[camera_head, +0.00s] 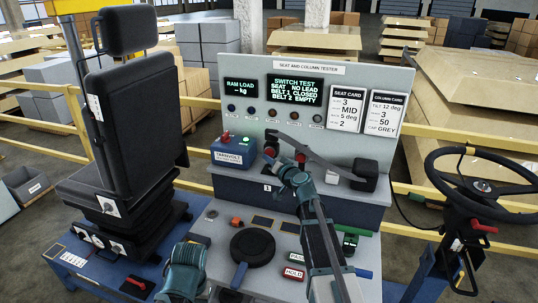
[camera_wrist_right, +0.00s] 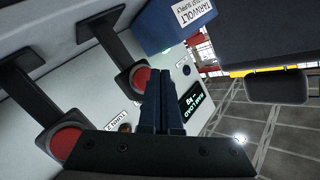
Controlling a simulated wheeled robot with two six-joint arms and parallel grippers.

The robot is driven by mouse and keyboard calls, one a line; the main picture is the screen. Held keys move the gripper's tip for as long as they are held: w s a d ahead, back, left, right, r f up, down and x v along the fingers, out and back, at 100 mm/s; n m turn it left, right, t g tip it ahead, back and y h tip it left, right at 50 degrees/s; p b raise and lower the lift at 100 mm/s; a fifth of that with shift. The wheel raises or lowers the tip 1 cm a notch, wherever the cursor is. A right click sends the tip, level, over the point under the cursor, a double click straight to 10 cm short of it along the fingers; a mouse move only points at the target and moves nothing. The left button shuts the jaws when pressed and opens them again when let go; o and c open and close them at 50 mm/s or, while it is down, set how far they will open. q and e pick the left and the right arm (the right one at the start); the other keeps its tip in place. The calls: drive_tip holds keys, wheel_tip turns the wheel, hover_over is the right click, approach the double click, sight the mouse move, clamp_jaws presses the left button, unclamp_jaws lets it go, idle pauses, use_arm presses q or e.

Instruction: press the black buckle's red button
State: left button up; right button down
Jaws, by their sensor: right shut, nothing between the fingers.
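In the right wrist view, two black buckles on stalks each carry a round red button. One red button (camera_wrist_right: 145,78) shows right beside my right gripper's fingertips (camera_wrist_right: 161,74); I cannot tell if they touch it. The other red button (camera_wrist_right: 67,142) is at lower left, partly behind the gripper's palm. My right gripper is shut, with nothing between its fingers. In the head view, its wrist is in front of the tester, and a red button (camera_head: 270,151) shows to its left. The fingertips are hidden there.
The tester panel (camera_head: 240,65) stands behind; its screen (camera_head: 296,90) reads belt 1 closed, belt 2 empty. A blue TARNVOLT box (camera_head: 233,152) is left of the buckles. A black seat (camera_head: 135,120) stands at left, a steering wheel (camera_head: 482,185) at right.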

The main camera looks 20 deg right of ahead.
drive_tip(key=s+a, duration=0.1)
drive_tip(key=s, duration=0.1)
drive_tip(key=s+a, duration=0.1)
drive_tip(key=s, duration=0.1)
drive_tip(key=shift+a, duration=0.35)
idle(0.4)
drive_tip(key=s+a+f+n+g+y, duration=0.2)
drive_tip(key=s+a+f+n+g, duration=0.2)
drive_tip(key=s+a+f, duration=0.45)
drive_tip(key=s+a+f+n+g+y, duration=0.1)
drive_tip(key=s+a+f+n+g, duration=0.3)
drive_tip(key=a, duration=0.7)
drive_tip(key=s+d+f+g+h, duration=0.1)
drive_tip(key=s+f+g+h, duration=0.2)
drive_tip(key=s, duration=0.7)
drive_tip(key=s+d+f+n+g+h, duration=0.1)
drive_tip(key=s+d+f+g+h, duration=0.1)
drive_tip(key=s, duration=0.9)
drive_tip(key=f+g+h, duration=0.1)
drive_tip(key=g+h, duration=0.1)
drive_tip(key=g, duration=0.1)
drive_tip(key=shift+s+h, duration=0.3)
